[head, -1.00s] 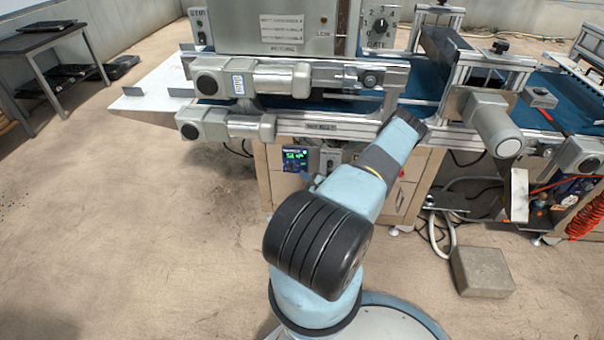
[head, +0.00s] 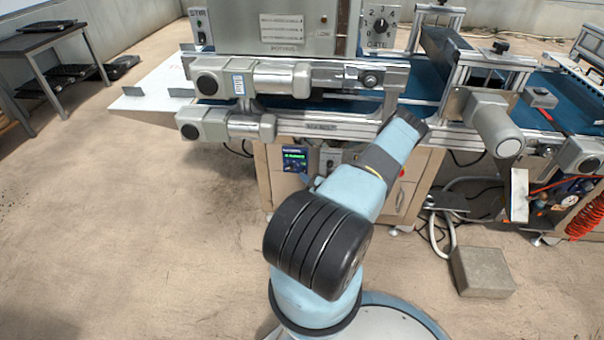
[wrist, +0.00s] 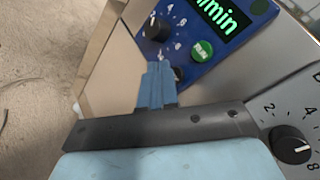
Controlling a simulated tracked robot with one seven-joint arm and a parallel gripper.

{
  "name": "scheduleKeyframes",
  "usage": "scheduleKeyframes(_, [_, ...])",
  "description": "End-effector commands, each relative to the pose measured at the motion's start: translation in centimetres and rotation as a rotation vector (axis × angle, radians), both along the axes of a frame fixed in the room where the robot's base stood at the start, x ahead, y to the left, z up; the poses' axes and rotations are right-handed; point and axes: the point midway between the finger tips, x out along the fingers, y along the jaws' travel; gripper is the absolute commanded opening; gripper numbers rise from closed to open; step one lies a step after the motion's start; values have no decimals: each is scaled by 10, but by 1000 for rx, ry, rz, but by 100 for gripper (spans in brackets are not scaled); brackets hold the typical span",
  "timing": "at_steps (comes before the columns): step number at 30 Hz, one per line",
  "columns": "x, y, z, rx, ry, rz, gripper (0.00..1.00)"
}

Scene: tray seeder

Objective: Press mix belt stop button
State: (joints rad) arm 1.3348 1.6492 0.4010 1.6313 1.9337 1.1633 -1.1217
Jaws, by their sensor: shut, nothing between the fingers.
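The blue control panel (head: 295,160) sits on the front of the machine's beige cabinet, with a lit green display. In the wrist view the panel (wrist: 193,70) is close, with large green "/min" digits, a black knob (wrist: 157,28) and a green RUN button (wrist: 202,51). No button marked stop is readable; the panel's lower corner is partly covered by my fingers. My gripper (wrist: 157,84) is shut and empty, its blue fingertips at the panel's lower edge, below the RUN button. I cannot tell whether they touch it.
A second dial with a black knob (wrist: 291,145) is at the lower right of the wrist view. Roller motors (head: 265,80) overhang the cabinet front above the panel. A concrete block (head: 482,272) lies on the floor at right.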

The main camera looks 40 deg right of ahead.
Motion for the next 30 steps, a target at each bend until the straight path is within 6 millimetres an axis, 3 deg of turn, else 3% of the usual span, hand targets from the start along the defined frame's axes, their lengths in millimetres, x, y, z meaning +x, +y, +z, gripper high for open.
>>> scheduleKeyframes(21, [-36,41,0,2,0,0,0])
scheduleKeyframes(30, [-39,45,0,0,0,-1,0])
